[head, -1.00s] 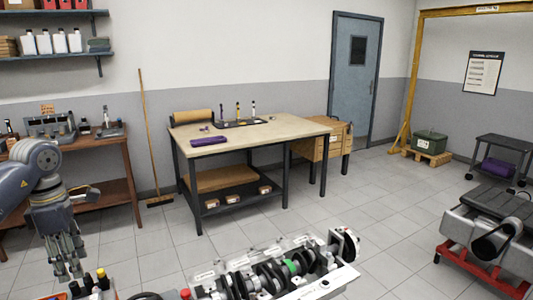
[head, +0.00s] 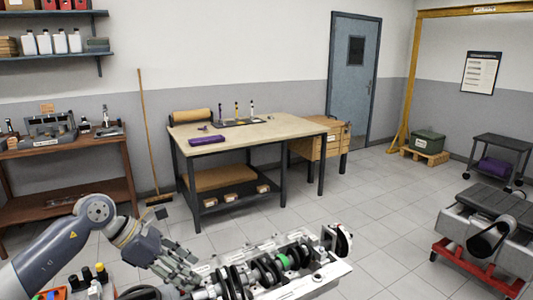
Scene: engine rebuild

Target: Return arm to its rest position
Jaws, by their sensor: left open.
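My left arm comes in from the lower left. My left gripper (head: 176,268) is open, with its fingers pointing down and to the right. It is at the left end of the engine block (head: 310,283) in the picture, and whether it touches the block cannot be told. The block holds a dark crankshaft (head: 262,273) with a green part (head: 283,262) near its middle. No object shows between the fingers. My right gripper is not in view.
A workbench (head: 265,132) with a purple cloth (head: 207,140) stands behind. Bottles (head: 95,275) stand at the lower left. A red stand (head: 470,266) with a grey engine part is at the right. Tiled floor (head: 385,215) between them is clear.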

